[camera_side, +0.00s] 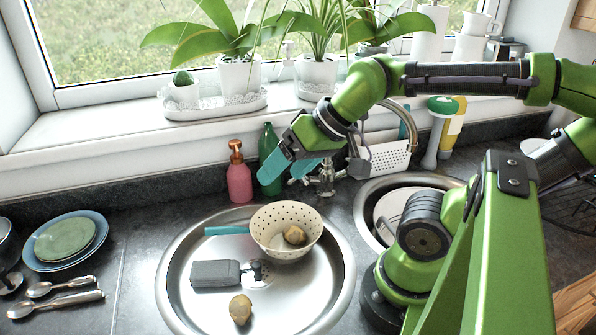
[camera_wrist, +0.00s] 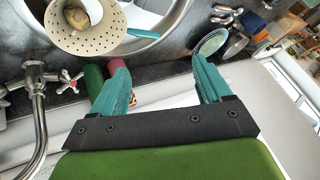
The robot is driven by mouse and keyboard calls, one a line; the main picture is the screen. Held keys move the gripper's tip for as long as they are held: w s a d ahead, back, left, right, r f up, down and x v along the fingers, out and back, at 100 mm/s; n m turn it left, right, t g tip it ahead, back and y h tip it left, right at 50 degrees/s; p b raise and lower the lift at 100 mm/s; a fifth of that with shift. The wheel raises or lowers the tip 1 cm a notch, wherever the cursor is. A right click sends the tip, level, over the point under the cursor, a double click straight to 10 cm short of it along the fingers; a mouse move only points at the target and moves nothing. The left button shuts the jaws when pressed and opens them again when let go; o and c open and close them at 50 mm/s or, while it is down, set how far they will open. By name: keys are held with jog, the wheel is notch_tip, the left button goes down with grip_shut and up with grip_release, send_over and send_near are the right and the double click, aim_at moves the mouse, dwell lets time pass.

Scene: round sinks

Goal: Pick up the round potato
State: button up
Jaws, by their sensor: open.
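Two brownish potatoes show in the side view. One potato (camera_side: 295,236) sits inside a cream colander (camera_side: 268,248) with holes and a teal handle; the other potato (camera_side: 240,309) lies on the sink floor near the front. The one in the colander looks rounder, but I cannot say surely which is the round one. My gripper (camera_side: 288,172) is open and empty, its teal fingers high behind the colander, near the bottles and tap. In the wrist view my gripper (camera_wrist: 160,66) has its fingers wide apart; the colander (camera_wrist: 92,44) and its potato (camera_wrist: 76,19) are at upper left.
A grey block-like item (camera_side: 215,274) lies in the round sink (camera_side: 318,304). A pink pump bottle (camera_side: 239,180), a green bottle (camera_side: 268,182) and a tap (camera_side: 326,180) stand behind it. Plates (camera_side: 40,262) and spoons (camera_side: 60,304) are at left. Potted plants line the sill.

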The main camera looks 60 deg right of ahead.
jog(key=m+g+h, duration=0.2)
jog(key=g, duration=0.5)
send_over(241, 307)
notch_tip(241, 307, down, 11)
jog(key=f, duration=1.1)
jog(key=shift+w+f, duration=0.1)
jog(key=shift+w, duration=0.1)
jog(key=shift+s+f, duration=0.15)
jog(key=shift+f, duration=2.55)
jog(key=c, duration=1.1)
